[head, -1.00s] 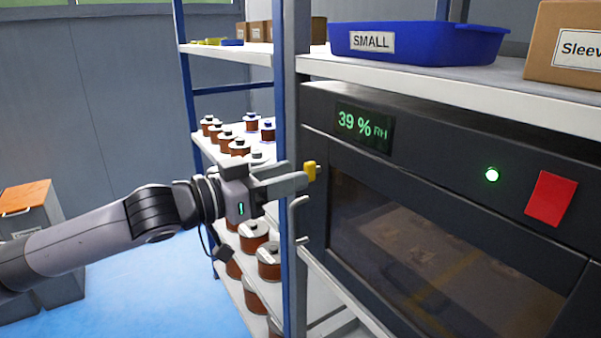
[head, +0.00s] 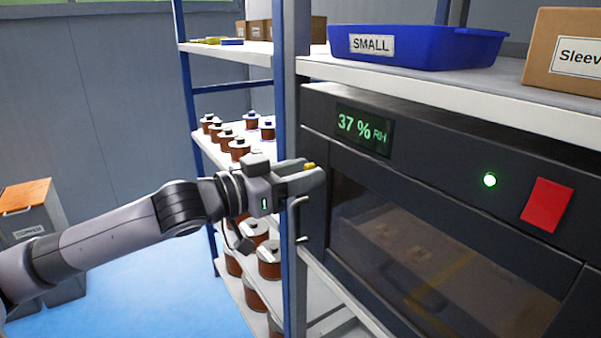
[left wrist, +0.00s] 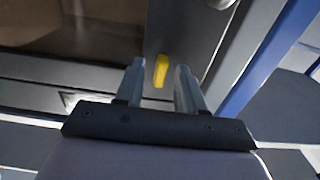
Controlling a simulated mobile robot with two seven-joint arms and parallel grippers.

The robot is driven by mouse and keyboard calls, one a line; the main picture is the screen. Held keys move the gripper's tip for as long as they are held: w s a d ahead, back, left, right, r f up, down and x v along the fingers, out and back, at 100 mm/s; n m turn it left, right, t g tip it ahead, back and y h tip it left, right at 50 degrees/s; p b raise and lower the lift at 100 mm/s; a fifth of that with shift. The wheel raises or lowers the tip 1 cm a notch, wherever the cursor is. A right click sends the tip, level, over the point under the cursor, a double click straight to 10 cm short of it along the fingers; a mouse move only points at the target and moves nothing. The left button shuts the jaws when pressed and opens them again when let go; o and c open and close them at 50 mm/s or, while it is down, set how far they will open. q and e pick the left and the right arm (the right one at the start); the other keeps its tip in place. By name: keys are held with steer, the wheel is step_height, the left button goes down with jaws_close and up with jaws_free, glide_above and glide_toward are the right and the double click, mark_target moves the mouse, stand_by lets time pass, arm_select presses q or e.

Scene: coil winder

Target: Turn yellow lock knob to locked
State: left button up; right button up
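The yellow lock knob (head: 309,166) is on the front of the dark cabinet (head: 420,150), near its left edge. Most of it is hidden behind my left gripper (head: 314,174) in the head view. In the left wrist view, the yellow knob (left wrist: 161,70) shows as a long narrow grip between the fingertips of my left gripper (left wrist: 160,66). The fingers are apart, one on each side of the knob, with a gap visible on both sides. My right gripper is in neither view.
A grey bar handle (head: 294,220) is just below the left gripper. A blue-posted rack with copper coils (head: 268,262) stands close to the left. The cabinet has a lit display (head: 362,128), a green lamp (head: 489,180) and a red square (head: 547,204). A shelf (head: 440,84) is above.

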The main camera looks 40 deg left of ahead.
arm_select(q)
jaws_close()
steer(key=shift+m, duration=0.3)
steer(key=m+p, duration=0.2)
steer(key=m, duration=0.6)
steer(key=m+p, duration=0.2)
steer(key=m, duration=0.7)
steer(key=shift+d+f, duration=0.15)
steer(key=shift+m, duration=0.4)
